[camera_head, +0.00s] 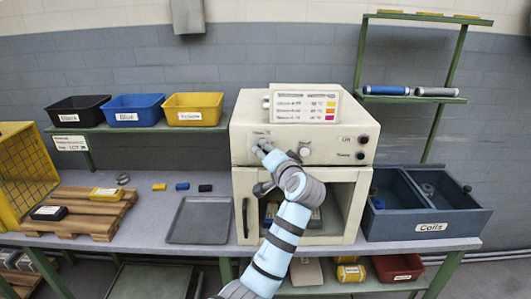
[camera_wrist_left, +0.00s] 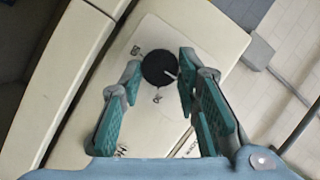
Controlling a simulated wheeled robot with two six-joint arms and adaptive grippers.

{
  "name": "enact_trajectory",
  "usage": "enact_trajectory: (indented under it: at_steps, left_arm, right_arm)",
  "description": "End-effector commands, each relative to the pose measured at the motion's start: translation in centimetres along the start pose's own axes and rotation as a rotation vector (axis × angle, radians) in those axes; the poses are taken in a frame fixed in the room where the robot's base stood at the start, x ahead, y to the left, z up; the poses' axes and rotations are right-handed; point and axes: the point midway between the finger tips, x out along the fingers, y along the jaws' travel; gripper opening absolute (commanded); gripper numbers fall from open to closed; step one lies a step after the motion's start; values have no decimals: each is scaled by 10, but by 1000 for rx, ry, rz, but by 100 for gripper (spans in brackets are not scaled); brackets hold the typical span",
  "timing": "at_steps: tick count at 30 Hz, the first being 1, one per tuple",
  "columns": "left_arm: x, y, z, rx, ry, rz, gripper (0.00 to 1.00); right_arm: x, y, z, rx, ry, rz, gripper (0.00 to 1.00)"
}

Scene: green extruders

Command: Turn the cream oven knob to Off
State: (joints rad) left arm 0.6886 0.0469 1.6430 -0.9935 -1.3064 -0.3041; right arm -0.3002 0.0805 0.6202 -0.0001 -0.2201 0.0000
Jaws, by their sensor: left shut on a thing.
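The cream oven (camera_head: 240,130) stands on the bench in the head view. My left gripper (camera_head: 262,147) is at the upper left of its front panel, and it hides the knob there. In the left wrist view a round black knob (camera_wrist_left: 159,68) with a white pointer line sits on the cream panel. The two fingers of my left gripper (camera_wrist_left: 160,72) are shut on it, one on each side. The pointer aims to the lower right of that picture. Small marks are printed around the knob, too small to read. My right gripper is not in view.
Another knob (camera_head: 305,150) and a red button (camera_head: 363,139) are further right on the panel. The oven chamber below is open, with something dark inside. A grey tray (camera_head: 200,222) lies left of the oven, and a blue-grey divided bin (camera_head: 430,226) stands right.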

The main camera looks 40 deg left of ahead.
Motion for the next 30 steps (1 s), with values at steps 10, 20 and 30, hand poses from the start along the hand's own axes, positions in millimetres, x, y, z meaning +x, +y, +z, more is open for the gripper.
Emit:
enact_trajectory:
  at_steps: [10, 20, 30]
  left_arm:
    - [0, 1, 0, -5, -1, 4, 2]
    - [0, 0, 0, -5, 0, 2, 50]
    - [-33, 2, 0, -7, 2, 6, 50]
  right_arm:
    - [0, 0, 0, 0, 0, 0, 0]
    - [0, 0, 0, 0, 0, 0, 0]
    - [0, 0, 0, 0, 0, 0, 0]
